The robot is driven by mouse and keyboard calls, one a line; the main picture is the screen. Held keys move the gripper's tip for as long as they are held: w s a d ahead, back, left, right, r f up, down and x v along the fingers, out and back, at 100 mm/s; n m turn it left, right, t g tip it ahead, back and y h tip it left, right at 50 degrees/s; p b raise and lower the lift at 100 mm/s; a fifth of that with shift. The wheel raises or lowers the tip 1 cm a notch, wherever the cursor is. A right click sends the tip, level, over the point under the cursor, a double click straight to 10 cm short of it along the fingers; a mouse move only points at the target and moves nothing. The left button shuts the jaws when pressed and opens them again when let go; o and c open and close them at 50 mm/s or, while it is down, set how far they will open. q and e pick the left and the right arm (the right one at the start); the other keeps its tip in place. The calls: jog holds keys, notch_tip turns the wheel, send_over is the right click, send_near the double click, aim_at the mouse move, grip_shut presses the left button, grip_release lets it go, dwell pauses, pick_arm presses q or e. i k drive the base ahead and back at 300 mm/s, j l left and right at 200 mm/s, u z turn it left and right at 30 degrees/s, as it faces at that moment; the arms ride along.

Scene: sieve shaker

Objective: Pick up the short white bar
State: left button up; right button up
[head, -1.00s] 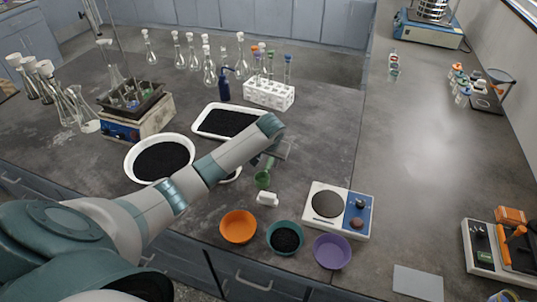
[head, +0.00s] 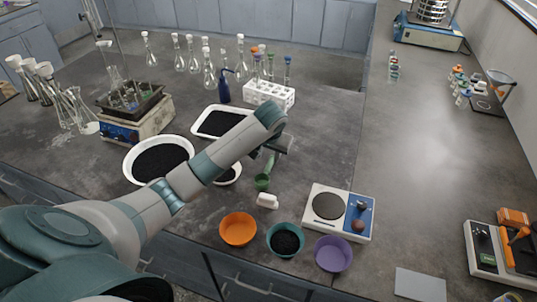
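The short white bar (head: 267,201) lies on the dark bench top in the head view, just behind the gap between the orange and teal bowls. My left arm reaches in from the left. Its gripper (head: 283,149) is above the bench, behind the bar in the picture and apart from it. The wrist hides most of its fingers, so I cannot tell whether it is open or shut. A green scoop (head: 263,182) is between the gripper and the bar. My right gripper is not in view.
An orange bowl (head: 238,229), a teal bowl (head: 273,245) with dark grains and a purple bowl (head: 333,254) stand in front of the bar. A hotplate (head: 362,222) is to its right. A white dish (head: 237,175) with dark grains is partly behind my arm.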

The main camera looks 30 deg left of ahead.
aim_at(263, 200)
jog(key=u, duration=1.05)
